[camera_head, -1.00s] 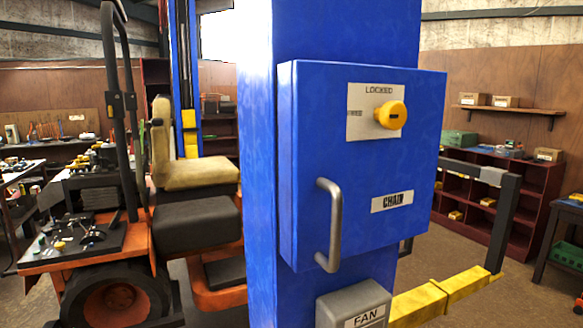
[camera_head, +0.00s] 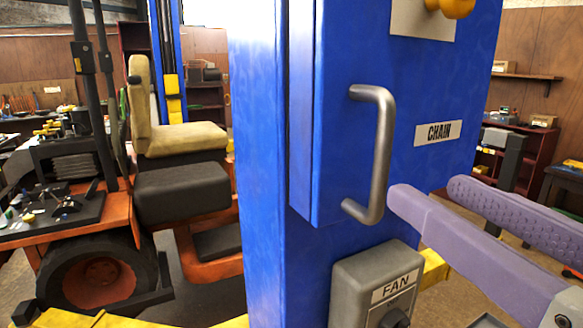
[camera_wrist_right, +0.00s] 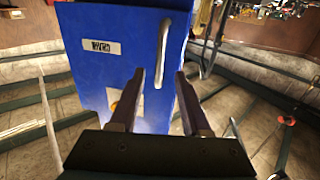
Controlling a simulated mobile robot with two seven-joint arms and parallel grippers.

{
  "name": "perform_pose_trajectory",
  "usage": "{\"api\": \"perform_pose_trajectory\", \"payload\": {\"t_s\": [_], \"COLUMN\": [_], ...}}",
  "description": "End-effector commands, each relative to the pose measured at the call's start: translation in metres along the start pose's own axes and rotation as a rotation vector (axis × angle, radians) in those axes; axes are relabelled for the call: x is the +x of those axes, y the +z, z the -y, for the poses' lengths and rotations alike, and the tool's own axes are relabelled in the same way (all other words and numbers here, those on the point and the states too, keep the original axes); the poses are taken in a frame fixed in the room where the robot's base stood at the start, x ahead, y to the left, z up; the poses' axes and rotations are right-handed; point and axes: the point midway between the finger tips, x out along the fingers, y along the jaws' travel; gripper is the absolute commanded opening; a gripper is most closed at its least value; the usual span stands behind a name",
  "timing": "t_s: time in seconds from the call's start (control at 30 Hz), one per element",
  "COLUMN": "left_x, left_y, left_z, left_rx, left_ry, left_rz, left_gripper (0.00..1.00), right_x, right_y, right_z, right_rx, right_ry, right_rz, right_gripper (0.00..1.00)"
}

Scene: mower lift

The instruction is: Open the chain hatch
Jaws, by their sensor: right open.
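The chain hatch is a blue panel (camera_head: 440,85) labelled CHAIN on a blue column, and it looks shut. Its grey bar handle (camera_head: 383,135) stands upright on the panel's left side. The yellow knob (camera_head: 457,6) on a pale plate is partly cut off at the top, so its setting cannot be read. My right gripper (camera_head: 428,190) is open and empty, its fingertips close to the right of the handle's lower end. In the right wrist view the handle (camera_wrist_right: 163,55) lies beyond the gap between the open fingers (camera_wrist_right: 160,75). My left gripper is not in view.
A grey FAN box (camera_head: 350,277) juts out below the hatch. A vehicle with a beige seat (camera_head: 175,138) and black tyre (camera_head: 75,275) stands at left. Red-brown shelves (camera_head: 485,160) stand behind at right.

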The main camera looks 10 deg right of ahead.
Motion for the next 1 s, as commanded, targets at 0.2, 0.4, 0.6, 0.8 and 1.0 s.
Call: {"api": "perform_pose_trajectory", "payload": {"t_s": [0.2,0.4,0.6,0.8,1.0], "left_x": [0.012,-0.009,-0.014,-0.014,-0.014], "left_y": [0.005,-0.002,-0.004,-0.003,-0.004], "left_z": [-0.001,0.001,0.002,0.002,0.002], "left_rx": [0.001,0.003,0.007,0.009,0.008], "left_ry": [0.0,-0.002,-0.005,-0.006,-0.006], "left_rz": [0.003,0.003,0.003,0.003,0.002], "left_gripper": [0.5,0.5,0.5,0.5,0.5], "right_x": [0.034,0.065,0.08,0.082,0.082], "right_y": [0.0,-0.004,-0.001,0.001,0.001], "right_z": [0.0,0.0,0.0,0.0,0.0], "right_rx": [0.001,0.001,0.001,0.001,0.001], "right_ry": [0.0,-0.001,-0.001,-0.001,-0.001], "right_rz": [-0.006,0.001,0.003,0.002,0.002], "right_gripper": [0.47,0.47,0.47,0.47,0.37]}}
